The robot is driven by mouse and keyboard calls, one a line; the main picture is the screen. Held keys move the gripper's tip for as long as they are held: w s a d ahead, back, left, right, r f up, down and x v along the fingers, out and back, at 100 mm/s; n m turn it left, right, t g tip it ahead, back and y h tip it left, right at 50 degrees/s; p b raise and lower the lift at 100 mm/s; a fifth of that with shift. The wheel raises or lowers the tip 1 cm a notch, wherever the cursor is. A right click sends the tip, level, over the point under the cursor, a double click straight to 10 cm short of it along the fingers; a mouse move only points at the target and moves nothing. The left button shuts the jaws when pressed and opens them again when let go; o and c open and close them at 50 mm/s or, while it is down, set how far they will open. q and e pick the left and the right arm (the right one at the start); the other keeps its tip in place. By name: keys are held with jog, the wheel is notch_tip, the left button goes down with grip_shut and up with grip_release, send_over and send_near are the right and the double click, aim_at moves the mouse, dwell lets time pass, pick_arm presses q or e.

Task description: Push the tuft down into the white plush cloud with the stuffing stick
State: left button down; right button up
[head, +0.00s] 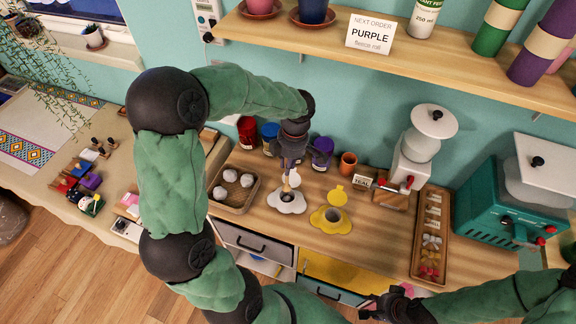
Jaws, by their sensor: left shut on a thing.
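The white plush cloud (289,208) lies on the wooden worktop with a dark round opening in its middle. A white part behind it, which looks like its flap (295,179), stands up. My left gripper (290,160) is above the cloud, pointing down, and shut on the stuffing stick (286,184). The stick is pale wood, and its lower end is at or in the opening; I cannot tell how deep. No tuft shows clearly in the opening. My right gripper (372,308) is low at the front edge of the worktop, away from the cloud; its fingers are too small to read.
A wooden tray (252,203) with white tufts (230,175) stands left of the cloud. A yellow cloud (320,219) with a raised flap is close on the right. Red, blue and purple jars (322,150) stand behind. A long tray (416,262) and teal machine (484,205) are at right.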

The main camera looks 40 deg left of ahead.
pick_arm(q)
jog(key=shift+r+p, duration=0.95)
jog(key=shift+r, duration=1)
